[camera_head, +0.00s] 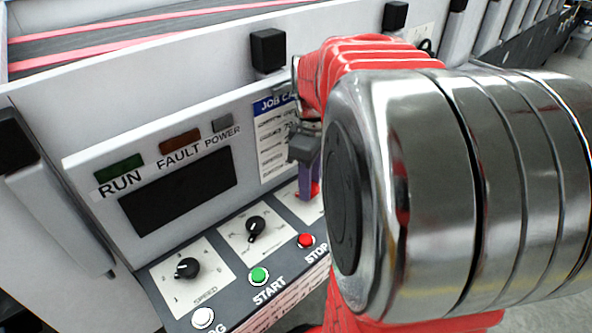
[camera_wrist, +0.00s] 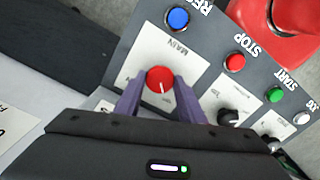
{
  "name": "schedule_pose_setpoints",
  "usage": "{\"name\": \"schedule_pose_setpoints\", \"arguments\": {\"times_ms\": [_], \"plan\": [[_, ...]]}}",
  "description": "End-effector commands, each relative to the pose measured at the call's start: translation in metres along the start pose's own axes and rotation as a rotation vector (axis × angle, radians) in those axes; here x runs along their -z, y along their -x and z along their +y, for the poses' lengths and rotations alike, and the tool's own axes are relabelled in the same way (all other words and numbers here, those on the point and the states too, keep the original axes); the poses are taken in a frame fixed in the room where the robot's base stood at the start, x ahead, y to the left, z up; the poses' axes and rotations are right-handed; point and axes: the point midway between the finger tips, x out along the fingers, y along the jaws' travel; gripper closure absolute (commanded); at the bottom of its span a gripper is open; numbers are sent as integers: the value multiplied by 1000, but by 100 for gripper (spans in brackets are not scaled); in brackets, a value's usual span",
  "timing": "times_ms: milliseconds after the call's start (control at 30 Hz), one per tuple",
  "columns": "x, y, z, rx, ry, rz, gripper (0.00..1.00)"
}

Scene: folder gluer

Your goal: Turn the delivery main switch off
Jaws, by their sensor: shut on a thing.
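The delivery main switch is a red round knob (camera_wrist: 160,80) with a pale pointer line, on a white plate marked MAIN. In the wrist view my gripper (camera_wrist: 156,88) has its two purple fingers on either side of the knob, shut on it. In the head view the gripper (camera_head: 308,188) reaches down to the panel, and a bit of the red knob (camera_head: 315,188) shows beside the purple finger. My arm hides most of the switch plate there. The pointer's exact setting cannot be read against the labels.
On the same panel are a red STOP button (camera_head: 306,240), a green START button (camera_head: 259,275), a white button (camera_head: 203,317), two black knobs (camera_head: 187,267) and a blue button (camera_wrist: 177,18). A dark display (camera_head: 180,192) stands behind. My arm fills the right side.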

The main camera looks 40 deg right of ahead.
Motion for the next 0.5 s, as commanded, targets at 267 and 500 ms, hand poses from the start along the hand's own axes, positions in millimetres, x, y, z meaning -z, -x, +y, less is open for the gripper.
{"name": "schedule_pose_setpoints", "arguments": {"times_ms": [267, 500], "plan": [[0, 1, 1, -2, 0, 0, 62], [0, 0, 0, -1, -1, 0, 46]]}}
